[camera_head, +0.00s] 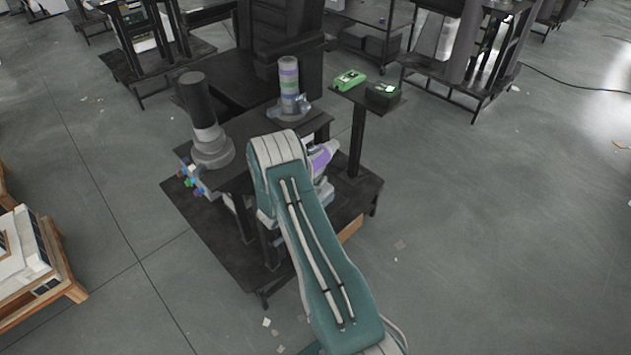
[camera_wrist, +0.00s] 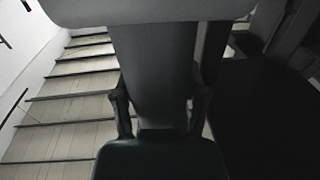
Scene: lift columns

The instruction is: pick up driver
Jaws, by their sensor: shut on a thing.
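In the wrist view my gripper (camera_wrist: 160,103) has its two dark fingers on either side of a broad dark grey thing (camera_wrist: 155,65). It is shut on this thing. I cannot tell from its visible part whether it is the driver. A pale grey rounded shape crosses the top of that view. In the head view my arm reaches to the dark workstation, and the gripper and what it holds are hidden behind the arm. No thing there is clearly the driver.
The dark workstation (camera_head: 205,222) bears a dark cylinder on a grey base (camera_head: 200,105) and a banded column (camera_head: 289,78). A wooden pallet (camera_head: 70,270) stands left.

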